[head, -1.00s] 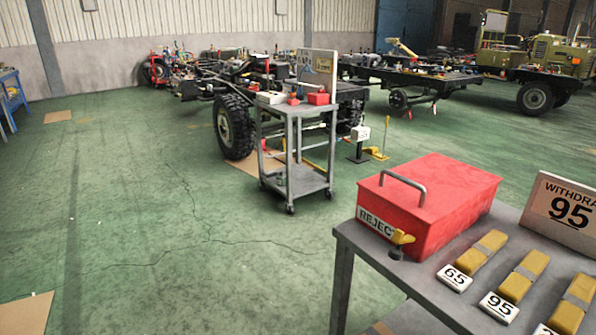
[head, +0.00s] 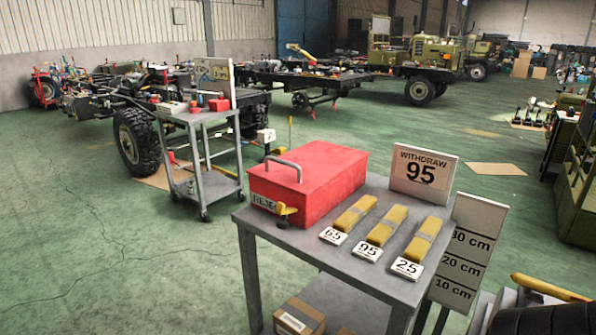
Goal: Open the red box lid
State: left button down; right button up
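The red box (head: 325,180) sits on the left end of a grey metal table (head: 300,240). Its lid looks shut, and a metal handle (head: 277,165) arches up near its left edge. A label on its front reads REJECT, partly hidden by a small yellow part (head: 286,211) at the box's front corner. Neither of my grippers shows in the head view.
Several yellow wrapped bars (head: 385,227) lie right of the box behind tags 65, 95 and 25. A WITHDRAW 95 sign (head: 423,173) stands behind them. A height board (head: 468,255) stands at the table's right. A grey cart (head: 205,165) stands behind; green floor is open at left.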

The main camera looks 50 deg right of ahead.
aim_at(303, 170)
jog(key=k, duration=0.45)
jog(key=z, duration=0.9)
